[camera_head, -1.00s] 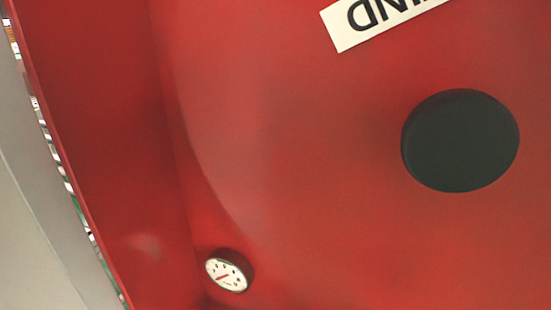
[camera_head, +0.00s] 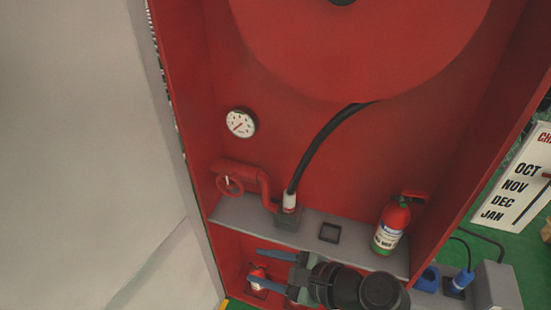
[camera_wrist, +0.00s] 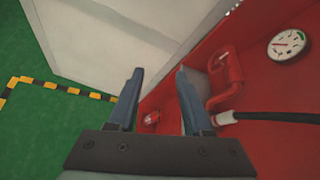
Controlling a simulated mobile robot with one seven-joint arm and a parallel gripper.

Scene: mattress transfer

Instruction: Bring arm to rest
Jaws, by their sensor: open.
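My gripper (camera_head: 262,272) is open and empty at the bottom of the head view, in front of the lower part of a red cabinet (camera_head: 345,130). Its two blue-grey fingers point left, and a small red and white object (camera_head: 257,278) shows between and behind them. In the wrist view the open fingers (camera_wrist: 158,85) stand apart, with that small object (camera_wrist: 151,118) beyond them. I cannot tell whether the gripper touches anything.
The cabinet holds a gauge (camera_head: 241,122), a red valve (camera_head: 230,183), a black hose (camera_head: 325,145) and a red extinguisher (camera_head: 391,225) on a grey shelf (camera_head: 345,250). A pale panel (camera_head: 90,150) stands left. Blue connectors (camera_head: 460,282) lie right. Green floor (camera_wrist: 50,50) is open.

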